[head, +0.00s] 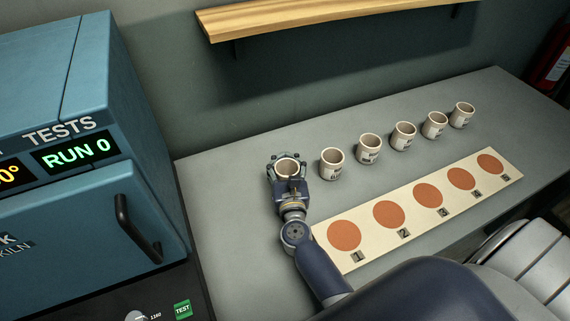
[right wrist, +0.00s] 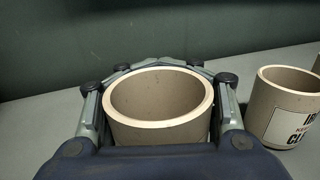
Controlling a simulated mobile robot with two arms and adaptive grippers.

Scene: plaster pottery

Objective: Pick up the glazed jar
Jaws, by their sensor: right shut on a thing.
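My right gripper (head: 286,160) is shut around a cream, open-topped jar (head: 288,171) at the left end of a row of similar jars. In the right wrist view the held jar (right wrist: 160,108) stands upright between the fingers, its mouth facing up and its inside plain and empty. The front of this jar is hidden by my gripper, so I cannot read any label on it or tell whether it is the glazed one. Whether its base touches the table is also hidden. My left gripper is not in view.
Several labelled jars stand to the right, the nearest one (head: 332,164) close beside my gripper. A cream strip (head: 365,229) with numbered orange discs lies in front of them. A blue kiln (head: 75,220) stands at left, a wooden shelf (head: 330,17) hangs above, and the table (head: 225,230) is clear at left.

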